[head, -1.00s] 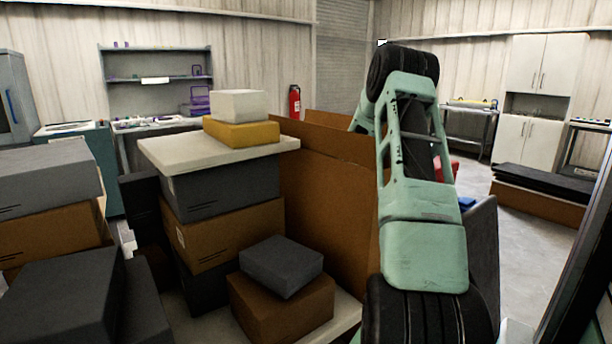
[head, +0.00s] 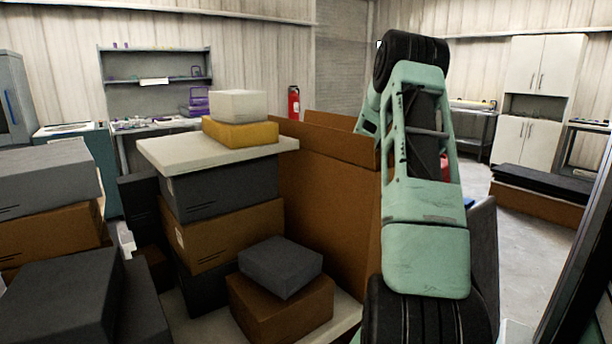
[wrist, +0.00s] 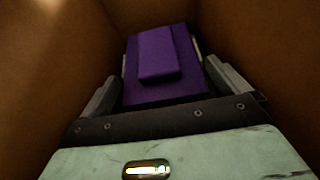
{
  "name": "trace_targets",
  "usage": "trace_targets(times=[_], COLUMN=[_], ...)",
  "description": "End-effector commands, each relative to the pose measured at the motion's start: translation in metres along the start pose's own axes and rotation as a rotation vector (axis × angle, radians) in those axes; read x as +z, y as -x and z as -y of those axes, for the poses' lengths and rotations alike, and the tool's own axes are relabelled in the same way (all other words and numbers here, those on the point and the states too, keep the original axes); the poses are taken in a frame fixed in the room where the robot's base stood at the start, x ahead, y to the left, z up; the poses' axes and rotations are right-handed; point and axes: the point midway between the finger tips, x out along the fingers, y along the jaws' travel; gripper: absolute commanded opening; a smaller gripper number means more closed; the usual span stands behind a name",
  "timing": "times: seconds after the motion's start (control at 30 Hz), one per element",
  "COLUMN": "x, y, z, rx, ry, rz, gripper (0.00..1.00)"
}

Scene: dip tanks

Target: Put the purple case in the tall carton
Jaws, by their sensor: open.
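The purple case (wrist: 160,85) shows in the wrist view, a dark purple block with a raised, lighter panel on top. It is inside the tall carton, between brown cardboard walls. My gripper (wrist: 164,70) is open, with one finger on each side of the case; I cannot tell whether either finger touches it. The case's underside and what it rests on are hidden. The tall carton (head: 325,190) stands in the middle of the head view, with its brown side and open top edge showing. My arm reaches over it, and the gripper is hidden there.
Stacked boxes (head: 222,190) with a pale board on top stand just left of the carton. A small dark box (head: 281,266) sits on a brown one in front. More boxes (head: 50,180) fill the left. Floor (head: 525,245) is clear at right.

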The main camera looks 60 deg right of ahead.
Motion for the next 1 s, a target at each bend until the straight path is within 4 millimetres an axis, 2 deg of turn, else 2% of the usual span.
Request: trace_targets(times=[0.03,0.2,0.4,0.6,1.0], x=[0.001,0.001,0.001,0.0,0.0], y=[0.013,0.048,0.075,0.083,0.083], z=[0.002,0.001,0.001,0.0,0.0], rx=[-0.004,-0.004,-0.003,-0.001,-0.001], ry=[0.001,0.001,0.0,-0.001,0.0], rz=[0.0,0.0,0.0,0.0,0.0], gripper=[1.0,1.0,1.0,1.0,1.0])
